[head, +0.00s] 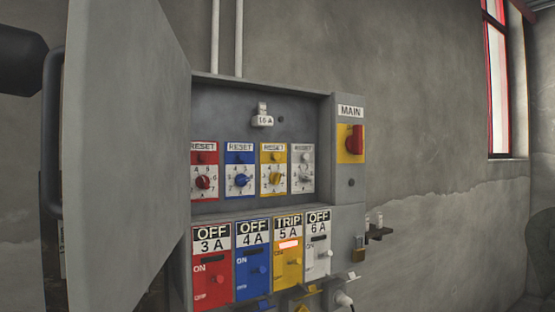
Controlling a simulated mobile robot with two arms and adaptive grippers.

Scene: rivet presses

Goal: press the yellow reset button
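The yellow RESET plate (263,186) is in the upper recess of an open grey cabinet, third from the left in a row of red, blue, yellow and white plates. A small yellow button (275,157) sits under its label, above a yellow numbered dial (275,178). Below, the yellow breaker (288,262) reads TRIP 5 A and shows a lit pale-pink window (289,245). Neither of my grippers is in view.
The open cabinet door (125,150), with a dark handle (52,130), fills the left side. The red, blue and white breakers read OFF. A red MAIN switch (355,140) is at right. The space before the recess is clear.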

